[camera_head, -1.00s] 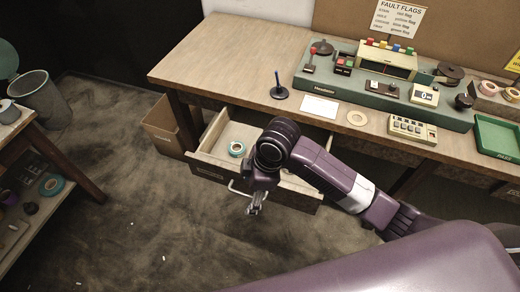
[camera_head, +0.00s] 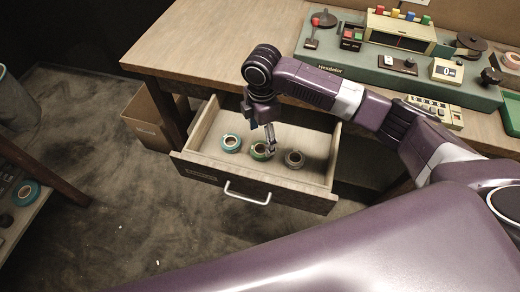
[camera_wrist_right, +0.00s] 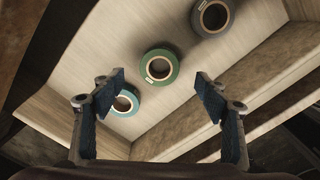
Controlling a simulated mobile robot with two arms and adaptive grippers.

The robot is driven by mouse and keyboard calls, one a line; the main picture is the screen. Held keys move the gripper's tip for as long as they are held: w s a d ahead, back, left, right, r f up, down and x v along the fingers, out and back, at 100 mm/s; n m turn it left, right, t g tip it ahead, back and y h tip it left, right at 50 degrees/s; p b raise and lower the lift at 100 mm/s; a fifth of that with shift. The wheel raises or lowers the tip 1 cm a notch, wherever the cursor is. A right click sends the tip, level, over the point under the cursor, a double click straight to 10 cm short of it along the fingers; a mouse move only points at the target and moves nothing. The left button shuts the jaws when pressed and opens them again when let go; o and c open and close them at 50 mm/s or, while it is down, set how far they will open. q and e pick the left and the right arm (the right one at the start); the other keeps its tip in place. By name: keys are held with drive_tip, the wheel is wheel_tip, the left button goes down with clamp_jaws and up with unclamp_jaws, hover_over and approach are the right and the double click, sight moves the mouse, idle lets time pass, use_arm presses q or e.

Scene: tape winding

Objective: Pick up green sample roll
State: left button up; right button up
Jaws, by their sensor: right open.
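The green sample roll (camera_head: 260,152) lies in the open drawer (camera_head: 310,177), in the middle of a row of three rolls. In the right wrist view the green roll (camera_wrist_right: 159,67) lies flat on the drawer floor, ahead of and between the fingers. My right gripper (camera_head: 271,147) is above the drawer, over the green roll and partly covering it in the head view. In the wrist view the right gripper (camera_wrist_right: 160,90) is open and empty, its two fingers wide apart. My left gripper is not in view.
A teal roll (camera_head: 231,143) lies left of the green one and a grey roll (camera_head: 294,158) right of it. Drawer walls surround them. The workbench (camera_head: 215,50) overhangs behind, carrying a green console (camera_head: 350,67). A cardboard box (camera_head: 150,122) stands left of the drawer.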

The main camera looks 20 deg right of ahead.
sight(261, 146)
wheel_tip(261, 146, down, 5)
drive_tip(key=shift+a+r, duration=0.1)
drive_tip(key=shift+f, duration=0.2)
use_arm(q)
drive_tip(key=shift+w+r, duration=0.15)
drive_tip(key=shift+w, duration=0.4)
use_arm(e)
drive_tip(key=c, duration=1.2)
